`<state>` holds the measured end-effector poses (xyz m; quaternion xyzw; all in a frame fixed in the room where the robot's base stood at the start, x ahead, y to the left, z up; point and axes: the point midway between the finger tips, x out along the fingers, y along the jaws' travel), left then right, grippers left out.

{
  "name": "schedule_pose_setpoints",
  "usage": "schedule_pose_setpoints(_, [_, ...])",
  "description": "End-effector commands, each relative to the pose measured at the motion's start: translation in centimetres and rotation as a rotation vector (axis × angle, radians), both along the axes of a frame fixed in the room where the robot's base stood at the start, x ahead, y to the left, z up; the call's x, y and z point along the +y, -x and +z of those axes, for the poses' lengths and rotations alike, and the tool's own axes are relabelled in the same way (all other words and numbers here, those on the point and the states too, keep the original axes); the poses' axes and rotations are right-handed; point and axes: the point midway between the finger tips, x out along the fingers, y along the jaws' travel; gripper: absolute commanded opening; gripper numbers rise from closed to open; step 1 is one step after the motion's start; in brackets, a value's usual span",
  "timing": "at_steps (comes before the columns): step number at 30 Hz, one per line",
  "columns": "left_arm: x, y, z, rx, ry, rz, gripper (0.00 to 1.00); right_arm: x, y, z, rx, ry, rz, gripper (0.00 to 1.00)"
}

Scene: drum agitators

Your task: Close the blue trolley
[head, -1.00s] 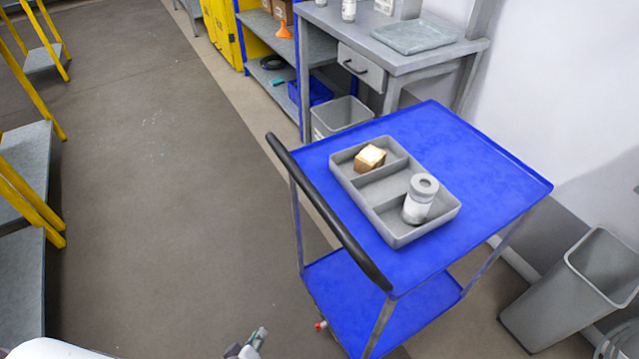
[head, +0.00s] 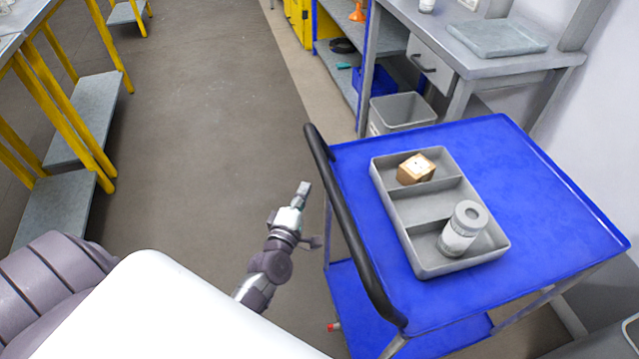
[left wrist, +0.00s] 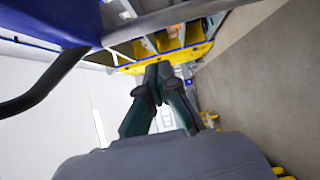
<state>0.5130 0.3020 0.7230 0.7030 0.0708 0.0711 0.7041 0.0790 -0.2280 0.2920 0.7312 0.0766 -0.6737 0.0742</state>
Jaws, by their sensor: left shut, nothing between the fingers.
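The blue trolley (head: 520,190) stands to the right in the head view, with a black push handle (head: 345,225) along its left side. Its blue lower shelf (head: 365,310) shows below. A grey divided tray (head: 420,205) sits on its top, holding a small cardboard box (head: 415,169) and a grey-white jar (head: 463,229). My left gripper (head: 302,192) is shut and empty, just left of the handle and apart from it. In the left wrist view its fingers (left wrist: 160,78) are together, with the handle (left wrist: 45,85) at the left. My right gripper is not in view.
A grey workbench (head: 480,60) with a drawer stands behind the trolley, with a grey bin (head: 402,112) beneath. Yellow-legged tables (head: 70,120) stand at the left. The floor (head: 210,120) between is clear.

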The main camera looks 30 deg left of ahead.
Motion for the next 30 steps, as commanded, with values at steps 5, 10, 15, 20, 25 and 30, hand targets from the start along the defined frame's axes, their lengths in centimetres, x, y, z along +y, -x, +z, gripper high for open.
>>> schedule_pose_setpoints(5, [-1.2, -2.6, 0.1, 0.001, 0.002, 0.000, 0.00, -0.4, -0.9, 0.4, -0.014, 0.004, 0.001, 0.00])
schedule_pose_setpoints(10, [-1.9, -3.7, 0.0, 0.002, -0.001, 0.000, 0.00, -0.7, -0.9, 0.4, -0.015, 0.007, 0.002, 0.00])
schedule_pose_setpoints(15, [-2.1, -4.0, 0.0, 0.001, -0.002, -0.001, 0.00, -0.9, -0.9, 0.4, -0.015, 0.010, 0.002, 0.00])
schedule_pose_setpoints(20, [-2.1, -4.0, -0.1, 0.001, -0.002, -0.001, 0.00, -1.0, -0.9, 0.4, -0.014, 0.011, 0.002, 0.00])
schedule_pose_setpoints(25, [-2.2, -4.0, -0.1, 0.001, -0.002, -0.001, 0.00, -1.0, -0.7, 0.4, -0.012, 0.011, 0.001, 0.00])
schedule_pose_setpoints(30, [-2.5, -4.4, 0.0, 0.001, -0.001, -0.001, 0.00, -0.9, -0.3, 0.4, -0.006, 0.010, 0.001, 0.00])
